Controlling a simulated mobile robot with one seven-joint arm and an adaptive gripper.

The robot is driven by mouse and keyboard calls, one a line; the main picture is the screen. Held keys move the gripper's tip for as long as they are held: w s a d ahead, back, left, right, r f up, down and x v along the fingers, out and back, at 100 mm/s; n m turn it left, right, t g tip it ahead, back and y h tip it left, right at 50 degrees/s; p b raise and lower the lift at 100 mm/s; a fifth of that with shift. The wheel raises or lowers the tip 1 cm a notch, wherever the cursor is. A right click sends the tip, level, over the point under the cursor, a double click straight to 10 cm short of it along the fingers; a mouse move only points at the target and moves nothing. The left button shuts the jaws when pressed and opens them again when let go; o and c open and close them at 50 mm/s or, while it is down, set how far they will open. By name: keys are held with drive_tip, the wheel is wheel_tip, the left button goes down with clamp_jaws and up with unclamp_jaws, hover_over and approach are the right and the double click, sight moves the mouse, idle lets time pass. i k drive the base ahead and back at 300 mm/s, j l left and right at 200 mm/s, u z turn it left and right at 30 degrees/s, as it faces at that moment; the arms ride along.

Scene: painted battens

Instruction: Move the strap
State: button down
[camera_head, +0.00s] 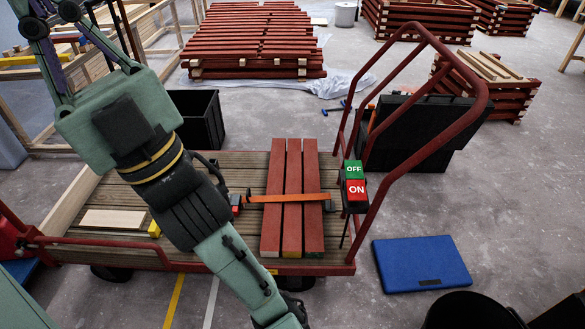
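An orange strap (262,198) lies across three red-painted battens (293,235) on a wooden-decked cart (232,170). Its left end reaches a red-and-dark piece (236,204) on the deck. Its right end meets a small dark piece beside the right batten. My arm crosses the picture from the upper left, over the cart, to the bottom edge. My gripper (294,308) is a dark shape at the bottom, in front of the cart's near edge and apart from the strap. Its fingers are mostly hidden, so I cannot tell whether it is open.
The cart's red handle frame (478,125) rises at its right, with a green OFF and red ON box (355,186). A blue case (420,263) lies on the floor at right. A black bin (465,312) stands at the bottom right. Red batten stacks (255,45) stand behind.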

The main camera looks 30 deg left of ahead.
sight(247, 199)
drive_tip(key=u, duration=0.9)
